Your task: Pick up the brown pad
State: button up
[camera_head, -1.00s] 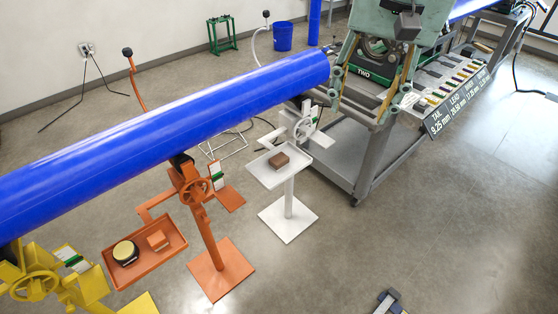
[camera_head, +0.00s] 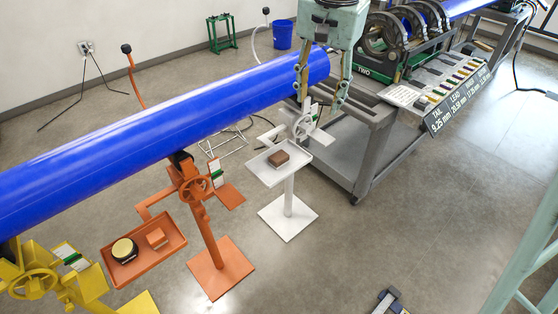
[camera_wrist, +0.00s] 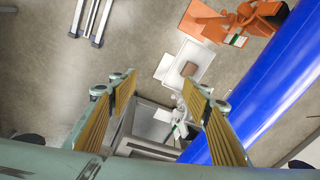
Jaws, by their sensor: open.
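The brown pad (camera_head: 279,158) is a small block lying on the white tray (camera_head: 262,174) of the white stand. In the wrist view the brown pad (camera_wrist: 188,68) lies ahead of the fingers, right of centre, on the white tray (camera_wrist: 171,72). My gripper (camera_head: 318,106) is pale green, points down and hangs above and to the right of the tray, near the end of the blue pipe. In the wrist view my gripper (camera_wrist: 163,97) is open and empty, with ridged tan finger faces wide apart. Nothing hides the pad.
The long blue pipe (camera_head: 160,125) runs above the stands, close to my gripper. The orange stand's tray (camera_head: 173,234) holds an orange block (camera_head: 156,238) and a round black-and-yellow item (camera_head: 125,250). The grey fusion cart (camera_head: 362,152) stands at right. Floor in front is mostly clear.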

jog(key=w+a+f+m, duration=0.2)
jog(key=w+a+f, duration=0.3)
jog(key=w+f, duration=0.45)
jog(key=m+g, duration=0.1)
jog(key=m, duration=0.1)
send_over(279, 156)
notch_tip(279, 156, down, 12)
jog(key=shift+f+b, duration=0.2)
jog(key=shift+b, duration=0.25)
jog(key=shift+w+d+f, duration=0.1)
jog(key=shift+f+b, duration=0.7)
jog(key=shift+f, duration=3.5)
jog(key=shift+f, duration=0.1)
jog(key=shift+f+b, duration=0.7)
jog(key=shift+f, duration=1.8)
jog(key=shift+c, duration=0.5)
jog(key=c, duration=0.8)
